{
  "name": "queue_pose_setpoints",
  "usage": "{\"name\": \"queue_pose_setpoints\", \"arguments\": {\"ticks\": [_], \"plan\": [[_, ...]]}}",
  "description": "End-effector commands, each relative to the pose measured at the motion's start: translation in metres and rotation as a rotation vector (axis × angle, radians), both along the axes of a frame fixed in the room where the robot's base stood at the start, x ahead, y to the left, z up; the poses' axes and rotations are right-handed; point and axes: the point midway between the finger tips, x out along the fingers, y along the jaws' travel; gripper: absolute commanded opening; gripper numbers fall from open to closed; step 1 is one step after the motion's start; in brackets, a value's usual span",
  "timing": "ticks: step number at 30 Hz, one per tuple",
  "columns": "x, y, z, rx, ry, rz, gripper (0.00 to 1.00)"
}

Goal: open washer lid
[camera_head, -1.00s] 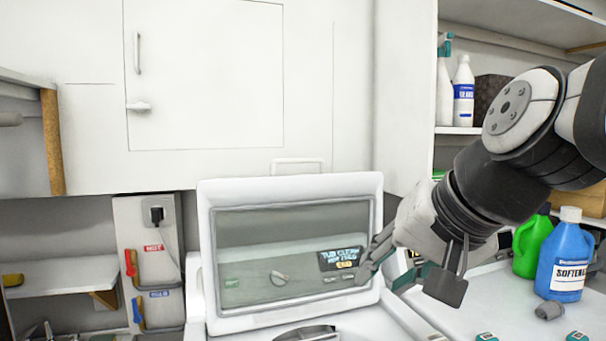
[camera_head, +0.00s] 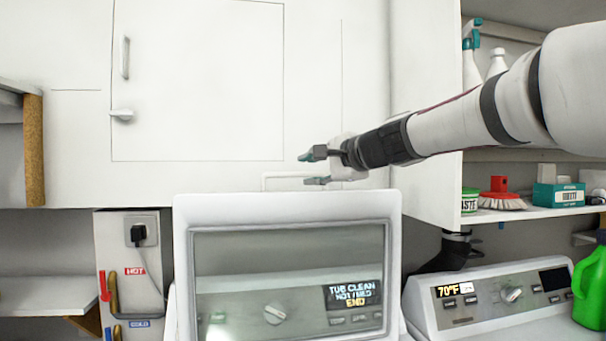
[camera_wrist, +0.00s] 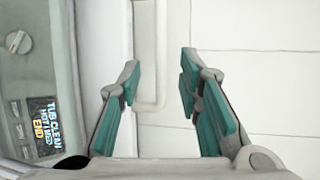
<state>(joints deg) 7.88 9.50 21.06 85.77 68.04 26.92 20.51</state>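The washer lid (camera_head: 290,210) has a white frame around a large glass window. It stands raised in the lower middle of the head view, with the washer's control panel (camera_head: 352,297) showing through the glass. Its lower edge and the tub are out of view. The panel also shows at the left of the wrist view (camera_wrist: 38,115).
White cabinets (camera_head: 205,80) stand behind my gripper. A shelf (camera_head: 530,213) with a brush (camera_head: 502,195) and boxes is at right. Below it is a second machine's panel (camera_head: 500,295) and a green bottle (camera_head: 592,290). A hose connection box (camera_head: 135,245) is at left.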

Motion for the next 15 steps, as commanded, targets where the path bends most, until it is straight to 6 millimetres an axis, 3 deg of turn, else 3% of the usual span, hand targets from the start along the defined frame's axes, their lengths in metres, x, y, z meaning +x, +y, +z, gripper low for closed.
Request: {"name": "queue_pose_setpoints", "arguments": {"ticks": [9, 15], "plan": [[0.04, 0.035, -0.011, 0.0, 0.002, 0.003, 0.32], [0.055, 0.046, -0.015, 0.0, 0.0, 0.0, 0.32]]}}
